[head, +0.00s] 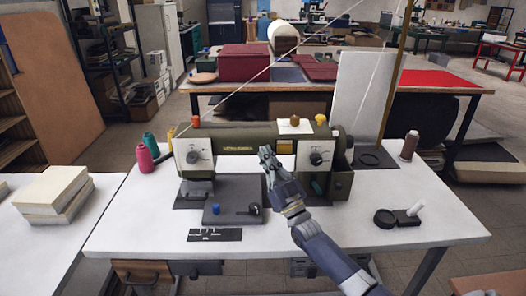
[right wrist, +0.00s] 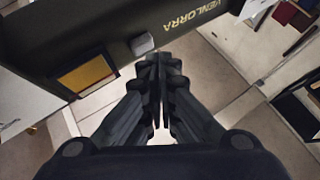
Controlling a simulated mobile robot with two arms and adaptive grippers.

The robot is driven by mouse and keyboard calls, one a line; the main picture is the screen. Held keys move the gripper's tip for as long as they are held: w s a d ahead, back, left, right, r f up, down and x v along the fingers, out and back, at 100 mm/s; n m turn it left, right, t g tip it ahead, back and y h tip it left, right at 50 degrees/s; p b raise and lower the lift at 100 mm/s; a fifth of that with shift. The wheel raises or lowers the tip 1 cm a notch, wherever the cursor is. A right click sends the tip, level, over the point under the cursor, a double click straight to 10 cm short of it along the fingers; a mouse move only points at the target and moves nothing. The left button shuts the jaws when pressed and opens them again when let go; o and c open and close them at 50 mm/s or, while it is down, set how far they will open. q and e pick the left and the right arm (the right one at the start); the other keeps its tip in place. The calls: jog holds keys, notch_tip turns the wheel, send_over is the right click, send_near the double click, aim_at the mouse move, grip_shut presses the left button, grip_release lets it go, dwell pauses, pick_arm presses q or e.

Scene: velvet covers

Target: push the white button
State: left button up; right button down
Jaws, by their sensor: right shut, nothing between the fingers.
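An olive sewing machine (head: 240,138) stands on a white table. In the right wrist view its body (right wrist: 200,28) crosses the top, with a small pale, whitish button (right wrist: 143,44) between the lettering and a yellow panel (right wrist: 85,77). My right gripper (head: 266,153) is at the machine's front, just left of the yellow panel (head: 285,147), and hides the button in the head view. In the right wrist view the right gripper (right wrist: 160,60) is shut and empty, its tips beside the button. I cannot tell whether they touch it. My left gripper is not in view.
The machine front has white dial plates at left (head: 198,157) and right (head: 319,157). Thread spools (head: 145,157) stand at left, a brown spool (head: 409,146) at right. A black holder (head: 400,217) lies front right. Pale blocks (head: 57,194) are stacked on the left table.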

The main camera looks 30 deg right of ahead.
jog(key=shift+w, duration=0.15)
jog(key=shift+w+d, duration=0.2)
jog(key=shift+w, duration=0.05)
jog(key=shift+w+d+b, duration=0.1)
jog(key=shift+w+b, duration=0.05)
jog(key=shift+b, duration=0.25)
dwell(0.4)
jog(key=shift+s+a+p, duration=0.35)
jog(key=shift+s+p, duration=0.15)
jog(key=shift+s, duration=0.05)
